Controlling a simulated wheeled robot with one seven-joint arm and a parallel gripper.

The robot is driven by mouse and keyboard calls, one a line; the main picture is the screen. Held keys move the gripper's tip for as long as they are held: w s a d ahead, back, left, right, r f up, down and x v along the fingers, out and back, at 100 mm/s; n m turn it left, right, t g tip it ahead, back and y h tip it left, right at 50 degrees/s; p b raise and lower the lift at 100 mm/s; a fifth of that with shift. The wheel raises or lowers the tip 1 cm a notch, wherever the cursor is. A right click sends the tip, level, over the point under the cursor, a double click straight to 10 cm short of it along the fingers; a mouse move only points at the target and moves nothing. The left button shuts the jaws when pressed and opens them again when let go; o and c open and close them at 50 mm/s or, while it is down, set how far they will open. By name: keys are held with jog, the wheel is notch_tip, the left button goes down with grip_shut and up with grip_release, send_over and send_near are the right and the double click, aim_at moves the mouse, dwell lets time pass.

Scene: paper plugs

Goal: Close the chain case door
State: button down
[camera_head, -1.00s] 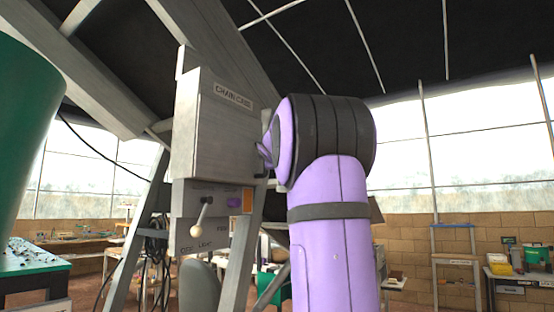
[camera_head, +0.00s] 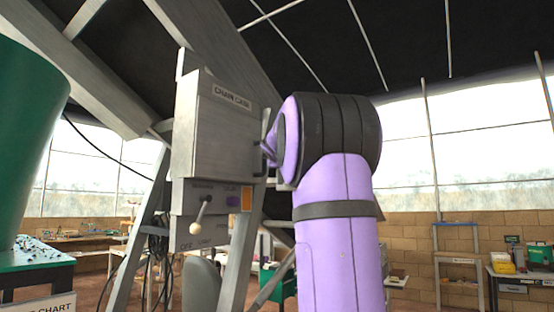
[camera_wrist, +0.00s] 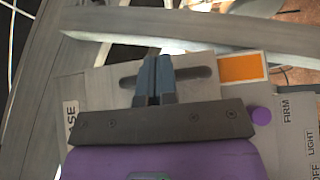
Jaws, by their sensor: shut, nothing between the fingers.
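The chain case (camera_head: 215,130) is a grey metal box labelled "CHAIN CASE" on a slanted frame, left of centre in the head view. Its door bears a dark handle (camera_head: 258,158) near the right edge. I cannot tell whether a small gap remains at the door's edge. My gripper (camera_head: 268,152) is at the handle side, mostly hidden by my purple wrist. In the wrist view, my gripper (camera_wrist: 155,78) is shut with nothing between the fingers. It lies in front of the dark handle (camera_wrist: 195,75) on the grey door face (camera_wrist: 100,85); contact is unclear.
Below the case is a panel with a lever (camera_head: 201,215), a purple knob (camera_head: 232,201) and an orange square (camera_head: 247,198). A green bin (camera_head: 25,140) stands at the left. Slanted beams (camera_head: 95,75) surround the case. Benches stand farther back.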

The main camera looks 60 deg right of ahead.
jog(key=s+a, duration=0.1)
jog(key=s, duration=0.9)
jog(key=shift+s+a, duration=0.3)
jog(key=shift+s, duration=0.1)
jog(key=shift+r, duration=0.1)
jog(key=w+a+f+m+y, duration=0.15)
jog(key=a+f+y, duration=0.35)
jog(key=a+f, duration=0.7)
jog(key=a+f+m+y, duration=0.35)
jog(key=a+f, duration=0.55)
jog(key=a, duration=0.5)
jog(key=s+a+f+m+g+y, duration=0.1)
jog(key=s+a+f+g+y, duration=0.1)
jog(key=s+a+f, duration=0.4)
jog(key=s+a+f+m+g+y, duration=0.1)
jog(key=s+a+f+g+y, duration=0.2)
jog(key=a+f, duration=0.9)
jog(key=s+a+y, duration=0.1)
jog(key=s+a, duration=0.1)
jog(key=s, duration=0.1)
jog(key=shift+s, duration=0.4)
